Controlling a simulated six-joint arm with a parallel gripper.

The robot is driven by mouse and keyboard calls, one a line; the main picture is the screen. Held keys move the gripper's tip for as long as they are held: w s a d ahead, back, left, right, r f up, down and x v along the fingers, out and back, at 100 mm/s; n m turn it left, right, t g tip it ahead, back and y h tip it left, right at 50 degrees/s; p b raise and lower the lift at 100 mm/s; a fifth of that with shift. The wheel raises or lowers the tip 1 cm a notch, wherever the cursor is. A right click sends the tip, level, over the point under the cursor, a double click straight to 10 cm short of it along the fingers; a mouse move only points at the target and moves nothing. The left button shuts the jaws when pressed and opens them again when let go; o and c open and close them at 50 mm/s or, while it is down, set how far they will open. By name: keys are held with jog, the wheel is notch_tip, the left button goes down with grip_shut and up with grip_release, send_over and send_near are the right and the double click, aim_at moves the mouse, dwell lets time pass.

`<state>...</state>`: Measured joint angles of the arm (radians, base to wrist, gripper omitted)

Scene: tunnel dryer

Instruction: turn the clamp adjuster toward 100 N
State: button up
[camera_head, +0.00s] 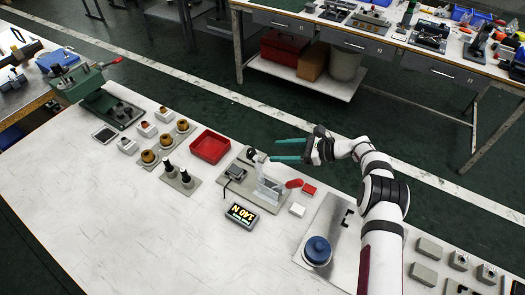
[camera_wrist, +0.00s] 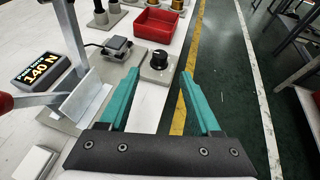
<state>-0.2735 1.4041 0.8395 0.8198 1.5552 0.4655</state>
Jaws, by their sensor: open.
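The clamp adjuster is a black round knob with a pale pointer mark, on a grey block. It shows in the wrist view (camera_wrist: 159,60) and small in the head view (camera_head: 250,153). A display (camera_wrist: 40,70) reads 140 N; it also stands near the clamp fixture in the head view (camera_head: 241,215). My gripper (camera_head: 275,150) has two teal fingers, apart and empty. In the wrist view the fingers (camera_wrist: 159,75) point toward the knob, which appears beyond the tips and between them. I see no contact.
A metal clamp fixture (camera_head: 269,190) with a red-ended lever stands close to my gripper. A red tray (camera_head: 210,146) lies behind the knob. A small dark device (camera_wrist: 117,45) with a cable sits beside the knob. The dark floor opens to the right of the bench.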

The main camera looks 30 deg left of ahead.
jog(key=v, duration=0.7)
jog(key=shift+d+r, duration=0.2)
jog(key=shift+d, duration=0.05)
jog(key=shift+w, duration=0.1)
jog(key=m+t, duration=0.4)
send_near(253, 152)
jog(key=x, duration=0.9)
jog(key=shift+a, duration=0.1)
grip_shut()
